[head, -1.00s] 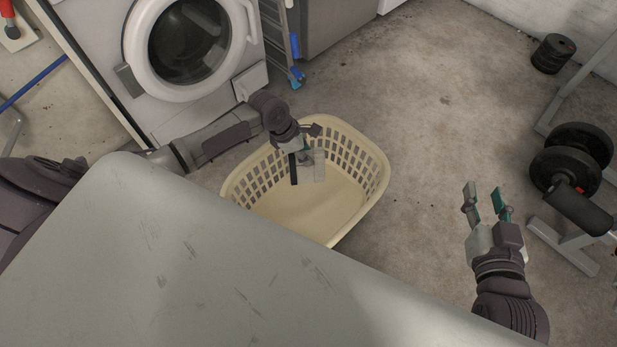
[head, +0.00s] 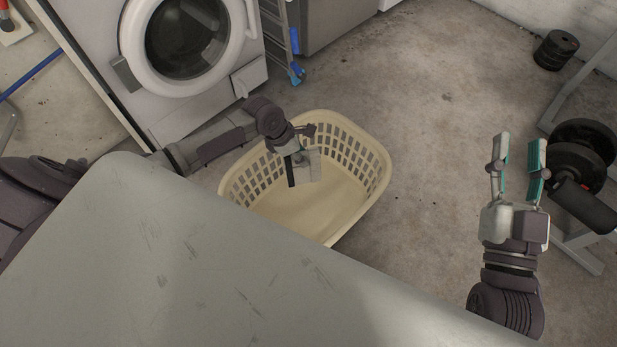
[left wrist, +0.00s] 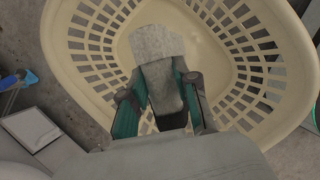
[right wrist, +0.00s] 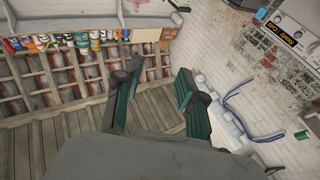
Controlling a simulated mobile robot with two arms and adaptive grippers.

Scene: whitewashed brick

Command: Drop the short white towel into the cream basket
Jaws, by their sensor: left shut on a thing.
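The cream basket (head: 362,200) stands on the floor with its slatted side walls and open top in view. My left gripper (head: 300,168) is over the basket's opening, shut on the short white towel (head: 313,160). In the left wrist view the towel (left wrist: 158,45) hangs between the green-padded fingers (left wrist: 168,88), over the basket's inside. I cannot tell how far it is above the basket floor. My right gripper (head: 519,142) is open and empty, right of the basket; its spread fingers also show in the right wrist view (right wrist: 156,78).
A grey surface (head: 180,260) fills the lower left, close to the basket's near side. A white washing machine (head: 140,60) stands behind left. A dumbbell rack (head: 580,240) is at the right, near my right gripper. Bare floor (head: 440,90) lies behind and right of the basket.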

